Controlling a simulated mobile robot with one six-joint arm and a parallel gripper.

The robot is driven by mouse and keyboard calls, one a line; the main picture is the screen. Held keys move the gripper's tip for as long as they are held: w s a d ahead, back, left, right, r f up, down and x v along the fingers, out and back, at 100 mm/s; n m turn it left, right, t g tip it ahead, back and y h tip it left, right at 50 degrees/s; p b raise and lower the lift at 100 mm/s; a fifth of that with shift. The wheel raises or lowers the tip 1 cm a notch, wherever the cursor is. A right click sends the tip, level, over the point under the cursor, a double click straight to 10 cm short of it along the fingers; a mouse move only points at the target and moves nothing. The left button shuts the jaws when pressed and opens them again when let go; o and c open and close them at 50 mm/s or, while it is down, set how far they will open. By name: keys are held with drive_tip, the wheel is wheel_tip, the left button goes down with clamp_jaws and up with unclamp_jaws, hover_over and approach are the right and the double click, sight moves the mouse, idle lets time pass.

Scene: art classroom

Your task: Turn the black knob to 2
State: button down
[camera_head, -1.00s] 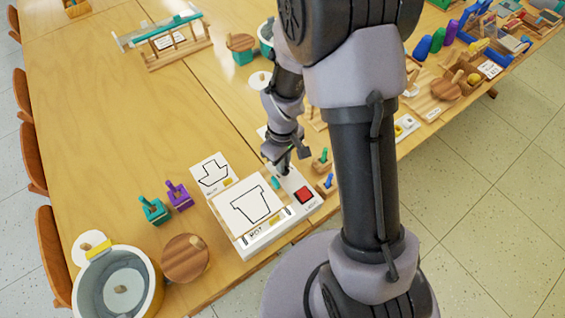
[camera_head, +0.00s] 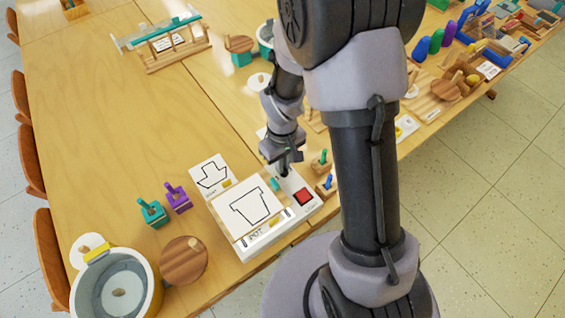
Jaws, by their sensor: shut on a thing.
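My gripper (camera_head: 284,172) points down at the back end of the box's white strip, just behind the red button. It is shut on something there. The black knob is not clearly visible; the gripper covers that spot. No number marks can be read. A small teal piece (camera_head: 275,184) stands on the box just left of the gripper.
An outline card (camera_head: 211,175) lies behind the box. Teal (camera_head: 152,212) and purple (camera_head: 178,198) handled blocks stand to its left. A round pot (camera_head: 117,284) and wooden lid (camera_head: 184,260) are at front left. Small pegged blocks (camera_head: 321,161) stand close right of my gripper. The table's middle is clear.

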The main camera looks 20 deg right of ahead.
drive_tip(key=c, duration=1.5)
unclamp_jaws()
wheel_tip(320, 180, up, 18)
drive_tip(key=p, duration=0.7)
drive_tip(key=shift+f, duration=0.25)
